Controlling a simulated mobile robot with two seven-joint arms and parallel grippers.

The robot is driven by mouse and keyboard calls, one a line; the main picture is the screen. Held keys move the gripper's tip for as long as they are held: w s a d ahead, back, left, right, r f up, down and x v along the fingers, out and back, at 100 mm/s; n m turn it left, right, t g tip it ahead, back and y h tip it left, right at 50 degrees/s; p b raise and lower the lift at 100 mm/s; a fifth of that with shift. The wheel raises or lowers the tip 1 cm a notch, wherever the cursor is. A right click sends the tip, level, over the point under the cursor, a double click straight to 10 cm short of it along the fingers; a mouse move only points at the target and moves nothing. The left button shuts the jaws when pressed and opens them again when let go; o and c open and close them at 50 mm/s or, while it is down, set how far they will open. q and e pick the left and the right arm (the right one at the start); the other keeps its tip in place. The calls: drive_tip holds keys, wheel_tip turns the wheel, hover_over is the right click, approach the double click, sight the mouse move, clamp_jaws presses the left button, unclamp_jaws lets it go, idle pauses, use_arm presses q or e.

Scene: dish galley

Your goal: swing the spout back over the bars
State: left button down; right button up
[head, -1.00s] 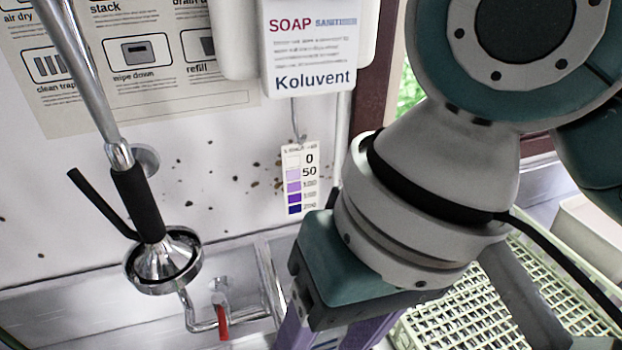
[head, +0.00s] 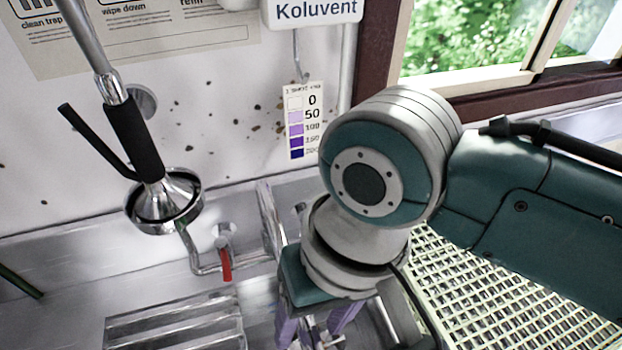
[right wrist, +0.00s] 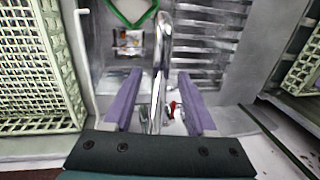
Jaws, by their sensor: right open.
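The chrome spout (right wrist: 163,45) runs up the middle of the right wrist view, between my right gripper's two purple fingers (right wrist: 160,74). The fingers are open, one on each side of it, with a gap showing on both sides. The metal bars (right wrist: 208,42) lie to the right of the spout there; the spout's far end is beside them, not over them. In the head view the bars (head: 175,325) are at the lower left. My right gripper (head: 315,332) points down right of them, its fingertips cut off by the lower edge. My left gripper is not in view.
A spray head (head: 163,200) hangs at the left. A red-handled tap (head: 226,262) is on the back wall. A pale green rack (head: 500,300) fills the right side.

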clamp_jaws()
idle(0.4)
idle(1.0)
